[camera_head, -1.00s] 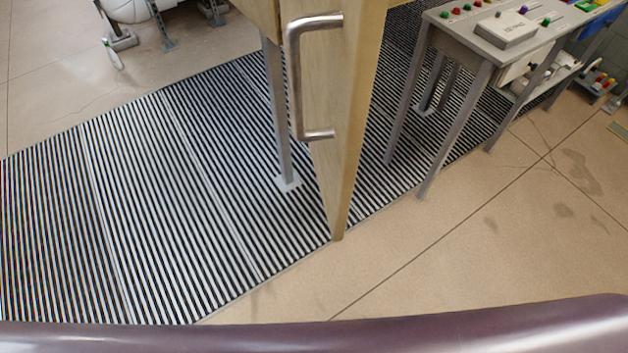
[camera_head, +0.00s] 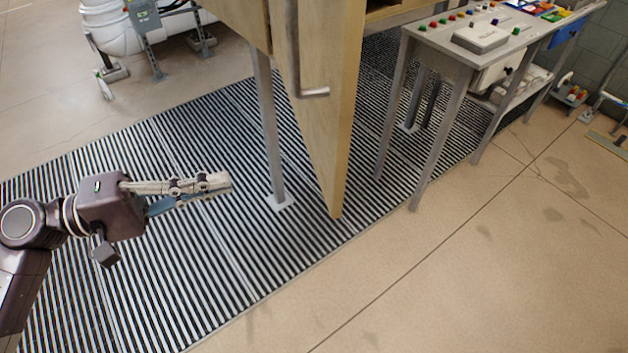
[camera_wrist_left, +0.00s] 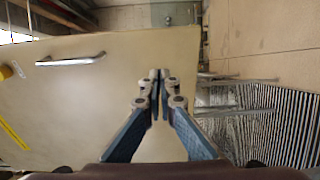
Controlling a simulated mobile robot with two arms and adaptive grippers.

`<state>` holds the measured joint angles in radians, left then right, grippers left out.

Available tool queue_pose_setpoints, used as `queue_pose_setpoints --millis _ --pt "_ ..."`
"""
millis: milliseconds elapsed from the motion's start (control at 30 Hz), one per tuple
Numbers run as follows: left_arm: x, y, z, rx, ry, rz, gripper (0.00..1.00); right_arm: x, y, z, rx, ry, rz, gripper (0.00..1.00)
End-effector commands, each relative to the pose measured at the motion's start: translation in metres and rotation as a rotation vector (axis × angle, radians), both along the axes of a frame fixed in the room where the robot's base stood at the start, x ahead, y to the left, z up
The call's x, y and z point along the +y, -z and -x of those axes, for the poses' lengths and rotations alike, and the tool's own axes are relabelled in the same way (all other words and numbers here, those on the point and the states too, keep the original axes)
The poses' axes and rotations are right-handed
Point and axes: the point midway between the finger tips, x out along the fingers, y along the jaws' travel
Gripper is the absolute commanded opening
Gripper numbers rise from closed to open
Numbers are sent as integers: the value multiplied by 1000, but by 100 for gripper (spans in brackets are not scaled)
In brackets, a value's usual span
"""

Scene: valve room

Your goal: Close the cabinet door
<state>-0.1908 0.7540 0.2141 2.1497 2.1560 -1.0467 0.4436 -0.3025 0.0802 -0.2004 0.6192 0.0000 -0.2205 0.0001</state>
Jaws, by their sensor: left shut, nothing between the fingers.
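The cabinet door (camera_head: 325,110) is a pale wooden panel standing open, its edge towards me, in the upper middle of the head view. Its metal bar handle (camera_head: 303,80) is on the left face. In the left wrist view the door face (camera_wrist_left: 70,100) fills the left and centre, with the handle (camera_wrist_left: 70,60) at upper left. My left gripper (camera_head: 222,181) is left of the door in the head view, fingers pointing right. The wrist view shows its fingertips (camera_wrist_left: 160,74) together and empty, in front of the door face. I cannot tell whether they touch it. My right gripper is not in view.
A metal control table (camera_head: 480,45) with coloured buttons stands right of the door. A metal leg (camera_head: 268,130) stands on the striped floor grating (camera_head: 180,150) between gripper and door. White tanks (camera_head: 110,30) are at the back left.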

Motion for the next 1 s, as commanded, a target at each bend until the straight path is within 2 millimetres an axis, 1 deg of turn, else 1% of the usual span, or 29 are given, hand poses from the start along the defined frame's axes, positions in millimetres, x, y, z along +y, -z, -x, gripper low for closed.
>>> queue_pose_setpoints --millis 33,67,167,267,367,800,900,1000 --pt "-5 -9 10 -7 31 9 0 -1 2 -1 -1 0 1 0" --pt "-7 -13 14 -8 45 16 0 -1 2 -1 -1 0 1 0" --pt "-13 -20 20 -10 67 25 0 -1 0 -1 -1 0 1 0" --pt "-21 -22 18 -10 67 27 0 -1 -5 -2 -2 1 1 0" --pt "-34 -23 14 -11 67 27 0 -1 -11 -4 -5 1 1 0" --pt "-111 -25 -6 -11 64 29 0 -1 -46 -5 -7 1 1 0" --pt "-125 -24 -10 -10 63 28 0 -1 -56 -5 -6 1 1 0" --pt "-136 -23 -14 -9 62 27 0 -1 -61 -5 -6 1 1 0"
